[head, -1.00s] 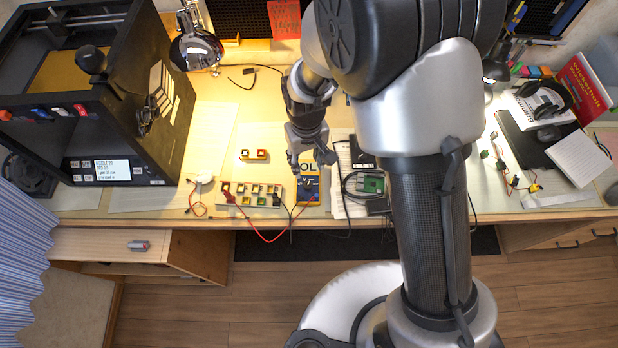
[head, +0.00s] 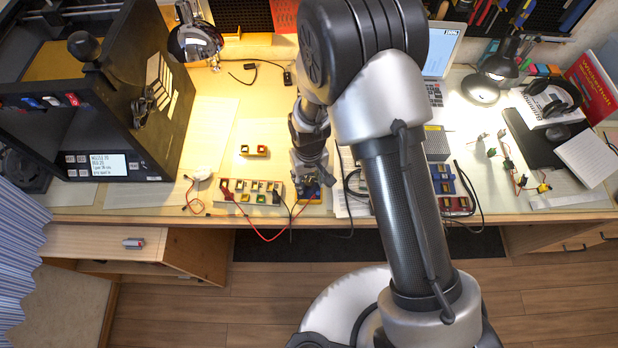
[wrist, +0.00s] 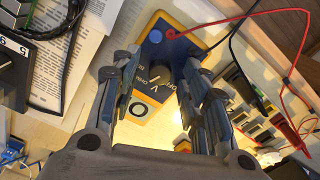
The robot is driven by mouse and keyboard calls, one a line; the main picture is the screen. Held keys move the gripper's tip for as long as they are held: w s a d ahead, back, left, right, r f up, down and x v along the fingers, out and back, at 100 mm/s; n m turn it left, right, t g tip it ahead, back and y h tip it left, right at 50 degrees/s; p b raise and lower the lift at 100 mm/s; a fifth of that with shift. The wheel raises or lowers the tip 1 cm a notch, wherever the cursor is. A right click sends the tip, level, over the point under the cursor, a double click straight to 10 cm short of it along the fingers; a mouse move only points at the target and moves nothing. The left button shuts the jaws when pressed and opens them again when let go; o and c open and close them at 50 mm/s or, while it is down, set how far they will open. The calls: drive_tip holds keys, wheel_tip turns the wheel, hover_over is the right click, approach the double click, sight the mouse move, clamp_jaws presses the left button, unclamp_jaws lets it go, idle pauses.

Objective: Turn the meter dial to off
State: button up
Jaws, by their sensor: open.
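The meter is a yellow-orange box with a dark face (wrist: 176,42), seen close up in the wrist view. Its black round dial (wrist: 158,78) sits in the middle of that face, with letters printed around it that I cannot fully read. My gripper (wrist: 165,82) is open, with one finger on each side of the dial; I cannot tell if either touches it. In the head view my gripper (head: 312,182) is right over the meter (head: 311,200) and hides most of it.
A rack of small modules (head: 250,190) stands just left of the meter, with red and black leads running between them. Printed sheets (wrist: 80,45) and a cable lie on the other side. A black printer-like box (head: 110,110) fills the left of the desk.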

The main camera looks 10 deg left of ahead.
drive_tip(key=shift+c, duration=0.5)
clamp_jaws()
drive_tip(key=shift+n, duration=0.4)
drive_tip(key=n, duration=0.3)
drive_tip(key=shift+n, duration=2.5)
drive_tip(key=shift+o, duration=0.5)
unclamp_jaws()
